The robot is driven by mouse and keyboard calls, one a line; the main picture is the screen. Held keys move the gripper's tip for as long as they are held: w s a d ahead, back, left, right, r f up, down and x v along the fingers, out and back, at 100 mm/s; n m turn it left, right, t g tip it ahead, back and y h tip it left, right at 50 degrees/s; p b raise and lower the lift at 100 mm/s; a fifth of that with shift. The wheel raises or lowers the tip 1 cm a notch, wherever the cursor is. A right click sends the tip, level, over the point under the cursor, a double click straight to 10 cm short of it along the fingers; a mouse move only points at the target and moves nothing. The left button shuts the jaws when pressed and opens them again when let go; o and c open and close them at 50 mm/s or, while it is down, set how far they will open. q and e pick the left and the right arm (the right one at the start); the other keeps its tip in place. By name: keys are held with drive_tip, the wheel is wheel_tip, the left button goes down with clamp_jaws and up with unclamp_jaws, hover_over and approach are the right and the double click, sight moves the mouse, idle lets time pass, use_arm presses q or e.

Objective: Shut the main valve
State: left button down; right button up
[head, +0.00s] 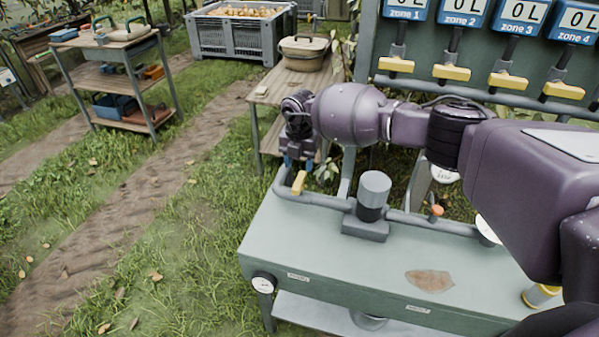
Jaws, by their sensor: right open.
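A yellow valve handle (299,183), which looks like the main valve, sits at the left end of the grey pipe (325,199) on the green bench. It lies at an angle across the pipe. My right arm reaches in from the right, and my right gripper (297,163) points down just above and behind the handle. Its fingers are apart, with nothing seen between them. I cannot tell whether a fingertip touches the handle. My left gripper is not in view.
A grey cylindrical filter (373,195) and an orange knob (437,210) stand along the pipe. The green bench (330,250) has a gauge (263,283) at its front corner. Behind is a panel with zone displays and yellow handles (452,72). A wooden table (282,86) holds a basket (303,53).

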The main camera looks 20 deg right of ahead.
sight(299, 180)
wheel_tip(299, 180, up, 4)
drive_tip(key=shift+r, duration=0.25)
idle(0.5)
